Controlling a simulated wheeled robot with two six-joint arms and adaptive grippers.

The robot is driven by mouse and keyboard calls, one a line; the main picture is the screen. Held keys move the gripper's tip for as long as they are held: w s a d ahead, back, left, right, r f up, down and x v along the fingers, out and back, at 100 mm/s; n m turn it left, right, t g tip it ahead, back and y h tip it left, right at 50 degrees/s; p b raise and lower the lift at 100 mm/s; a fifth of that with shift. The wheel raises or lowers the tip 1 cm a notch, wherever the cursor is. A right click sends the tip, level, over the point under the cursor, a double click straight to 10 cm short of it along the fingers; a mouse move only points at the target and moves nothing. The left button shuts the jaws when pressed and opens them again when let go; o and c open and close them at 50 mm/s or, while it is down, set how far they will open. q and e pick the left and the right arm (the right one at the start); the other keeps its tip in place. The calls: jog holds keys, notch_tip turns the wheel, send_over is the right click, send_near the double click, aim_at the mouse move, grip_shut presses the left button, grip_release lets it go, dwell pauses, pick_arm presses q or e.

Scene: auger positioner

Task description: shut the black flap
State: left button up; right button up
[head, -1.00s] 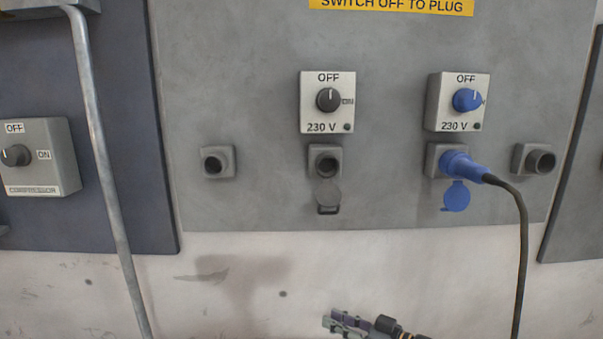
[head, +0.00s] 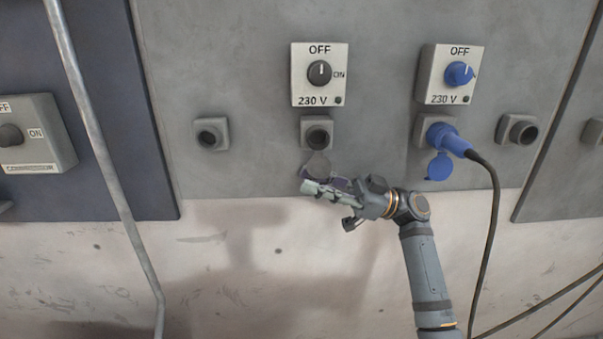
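The black flap (head: 318,163) hangs open below its socket (head: 318,135), under the 230 V switch box with the black knob (head: 319,73). The knob's box reads OFF at the top. My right gripper (head: 308,188) is at the flap's lower end, with its fingers pointing left and overlapping the flap's bottom part in the head view. I cannot tell whether it touches the flap, or whether its fingers are open or shut. The flap's lower edge is partly hidden by the gripper. My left gripper is not in view.
To the right, a blue plug (head: 446,139) sits in its socket, with a blue flap (head: 440,167) hanging below and a black cable (head: 494,220) running down. A grey pipe (head: 98,150) runs down the left. The wall below the panel is clear.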

jog(key=x, duration=0.3)
grip_shut()
dwell(0.4)
